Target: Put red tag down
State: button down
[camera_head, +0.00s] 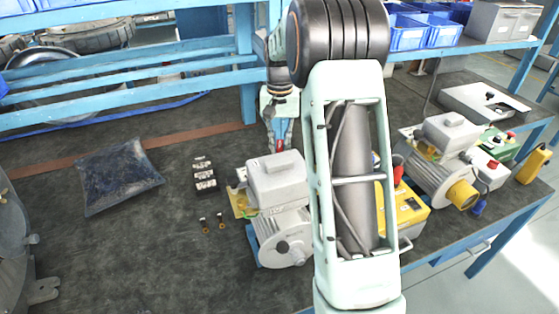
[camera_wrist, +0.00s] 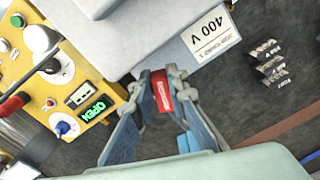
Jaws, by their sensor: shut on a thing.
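The red tag (camera_wrist: 162,92) is between the fingertips of my gripper (camera_wrist: 163,80) in the wrist view. The gripper is shut on it. In the head view, my gripper (camera_head: 278,128) points down behind the grey blower motor (camera_head: 277,178), and a small bit of the red tag (camera_head: 279,146) shows at the fingertips. The tag is close to the motor's terminal box, which bears a 400 V label (camera_wrist: 208,36). I cannot tell whether the tag touches the motor or the bench.
A yellow control box (camera_wrist: 75,100) with an OPEN display stands beside the motor. Dark labelled blocks (camera_head: 204,174), small brass-coloured parts (camera_head: 213,223) and a dark bag (camera_head: 117,176) lie left on the bench. A second motor (camera_head: 440,165) stands right. The bench between bag and blocks is clear.

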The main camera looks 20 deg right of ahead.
aim_at(280, 147)
jog(key=shift+f, duration=2.55)
jog(key=shift+f, duration=0.2)
jog(key=c, duration=1.9)
grip_release()
jog(key=shift+r, duration=0.15)
notch_tip(280, 147, up, 12)
jog(key=shift+r, duration=0.1)
